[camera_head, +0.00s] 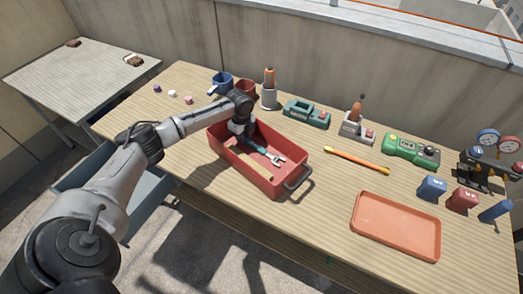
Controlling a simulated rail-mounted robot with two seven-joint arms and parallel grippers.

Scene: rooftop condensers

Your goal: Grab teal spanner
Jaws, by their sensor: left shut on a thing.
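The teal spanner (264,151) lies in the red toolbox (285,139), with its grey open-ended jaw pointing toward the lower right. My left gripper (243,136) reaches down into the toolbox at the spanner's handle end. It is shut on the spanner, though the fingers are partly hidden by the wrist. The spanner still appears low inside the box; I cannot tell whether it touches the floor. My right gripper is not in view.
A yellow-handled tool (250,166) lies beside the spanner in the toolbox. A black handle (298,179) sticks out at the box's right end. An orange tray (397,226), a yellow-orange rod (357,160) and green devices stand right. A wall borders the back.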

